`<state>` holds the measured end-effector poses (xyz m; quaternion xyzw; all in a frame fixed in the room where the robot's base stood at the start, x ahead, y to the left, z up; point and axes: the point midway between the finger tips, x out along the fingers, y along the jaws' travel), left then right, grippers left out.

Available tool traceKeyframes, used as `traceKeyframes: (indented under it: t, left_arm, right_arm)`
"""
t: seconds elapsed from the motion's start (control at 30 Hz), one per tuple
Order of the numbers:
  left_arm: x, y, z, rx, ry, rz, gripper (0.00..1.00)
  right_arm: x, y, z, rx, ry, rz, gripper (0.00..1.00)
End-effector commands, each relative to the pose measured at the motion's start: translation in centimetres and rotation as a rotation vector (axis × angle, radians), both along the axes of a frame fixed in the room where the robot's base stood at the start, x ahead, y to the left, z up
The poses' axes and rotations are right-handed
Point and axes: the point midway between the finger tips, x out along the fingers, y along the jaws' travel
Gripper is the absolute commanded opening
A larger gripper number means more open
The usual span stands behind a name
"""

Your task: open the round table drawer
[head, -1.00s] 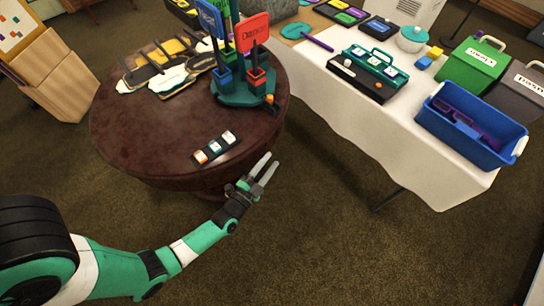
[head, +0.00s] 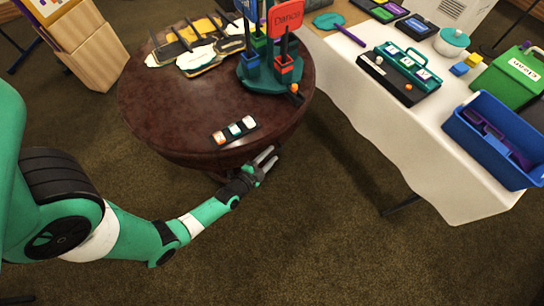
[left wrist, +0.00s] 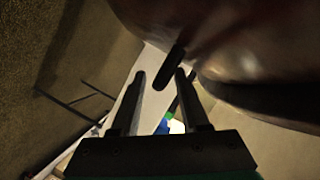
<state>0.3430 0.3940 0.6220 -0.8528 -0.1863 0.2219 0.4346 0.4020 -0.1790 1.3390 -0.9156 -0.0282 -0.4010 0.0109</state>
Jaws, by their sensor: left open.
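The round table (head: 160,105) is dark reddish brown and polished, left of centre in the head view. My left gripper (head: 266,160) is open beside the table's front right edge, below the top. In the left wrist view a dark bar-like handle (left wrist: 171,66) sticks out by the table's curved side (left wrist: 240,35). It shows between the tips of my left gripper (left wrist: 162,78), and nothing is clamped. I cannot tell how deep it lies between the fingers. The drawer front is hidden in the head view. My right gripper is not in view.
On the round table are a strip of labelled blocks (head: 234,131), a teal stand (head: 262,82) with signs and several clapperboard-like props. A white-clothed table (head: 390,125) with a blue bin (head: 468,132) stands to the right. Carpet between the tables is clear.

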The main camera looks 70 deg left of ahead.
Motion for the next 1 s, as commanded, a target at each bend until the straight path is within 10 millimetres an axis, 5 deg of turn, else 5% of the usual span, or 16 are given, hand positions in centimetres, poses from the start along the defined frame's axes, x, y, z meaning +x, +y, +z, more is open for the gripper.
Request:
traceKeyframes:
  t: [0.37, 0.63, 1.0]
  left_arm:
    - [1.09, 0.68, -0.23, -0.001, 0.001, 0.000, 0.45]
    - [1.09, 0.66, -0.22, -0.001, 0.001, -0.001, 0.00]
    - [1.08, 0.65, -0.22, 0.000, 0.000, 0.000, 0.00]
  right_arm:
    - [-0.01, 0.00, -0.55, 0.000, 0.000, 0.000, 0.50]
    - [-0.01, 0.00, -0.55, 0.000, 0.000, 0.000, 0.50]
    - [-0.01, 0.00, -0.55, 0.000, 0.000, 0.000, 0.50]
